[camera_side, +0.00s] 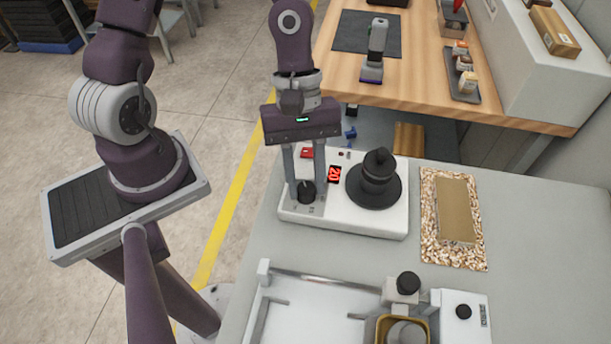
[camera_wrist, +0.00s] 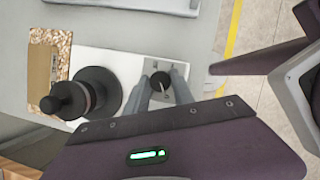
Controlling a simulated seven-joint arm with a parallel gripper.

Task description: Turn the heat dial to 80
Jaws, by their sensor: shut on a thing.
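The heat dial (camera_side: 306,190) is a small black knob on a grey panel at the left of a white hot plate unit (camera_side: 350,224). A red lit display (camera_side: 334,174) beside it appears to read 20, seen at an angle. My gripper (camera_side: 306,186) points down over the panel with its fingers on either side of the dial, shut on it. In the wrist view the dial (camera_wrist: 160,81) has a pale pointer line and sits between the two fingertips (camera_wrist: 161,84). A black round weight with a knob (camera_side: 375,180) stands on the unit's right part.
A white coater with a metal bar (camera_side: 330,284) stands in front. A wooden bench (camera_side: 400,85) with several items is behind. The grey table at the right is clear.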

